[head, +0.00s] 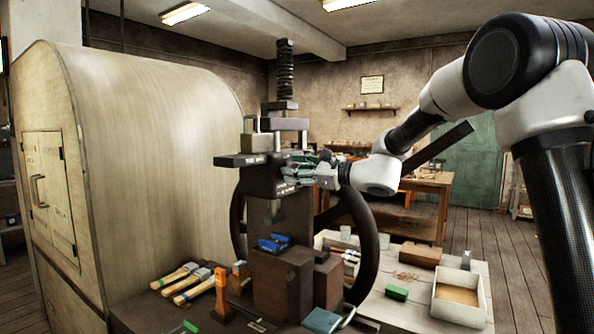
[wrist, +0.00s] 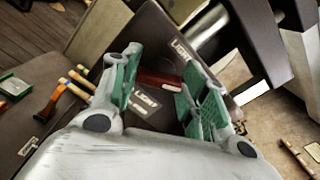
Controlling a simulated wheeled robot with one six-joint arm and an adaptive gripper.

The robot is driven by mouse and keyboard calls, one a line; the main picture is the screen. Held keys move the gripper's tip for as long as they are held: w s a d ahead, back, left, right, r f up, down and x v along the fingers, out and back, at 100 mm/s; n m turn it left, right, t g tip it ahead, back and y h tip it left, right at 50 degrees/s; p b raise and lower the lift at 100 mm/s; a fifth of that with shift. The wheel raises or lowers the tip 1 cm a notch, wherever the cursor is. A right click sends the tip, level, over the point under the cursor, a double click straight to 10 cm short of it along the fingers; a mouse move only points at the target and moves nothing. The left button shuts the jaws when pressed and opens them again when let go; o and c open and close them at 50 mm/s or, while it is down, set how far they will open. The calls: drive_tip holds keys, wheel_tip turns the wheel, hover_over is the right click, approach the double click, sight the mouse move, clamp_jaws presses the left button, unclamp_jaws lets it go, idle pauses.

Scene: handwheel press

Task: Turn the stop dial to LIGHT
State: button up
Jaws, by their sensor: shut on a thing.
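The handwheel press (head: 262,180) stands in the middle of the head view, dark, with a threaded screw on top. My gripper (head: 298,168) is at the press head, reaching in from the right. In the wrist view my gripper's green-padded fingers (wrist: 162,88) are closed around a dark red bar, the stop dial (wrist: 158,80), on the dark press face. A white label reading LIGHT (wrist: 146,103) lies just below the bar. Another similar label (wrist: 181,49) sits above right. In the head view my fingers hide the dial. Its exact pointing is hard to tell.
The large handwheel (head: 364,240) rings the press close below my gripper. Brushes (head: 182,280), an orange clamp-like piece (head: 220,292) and a blue item (head: 273,243) are around the press base. A pale open box (head: 459,312) is on the bench at right.

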drive_tip(key=n, duration=1.2)
drive_tip(key=shift+s+f, duration=0.1)
drive_tip(key=shift+f, duration=0.2)
idle(0.4)
drive_tip(key=o, duration=1)
drive_tip(key=v, duration=1.2)
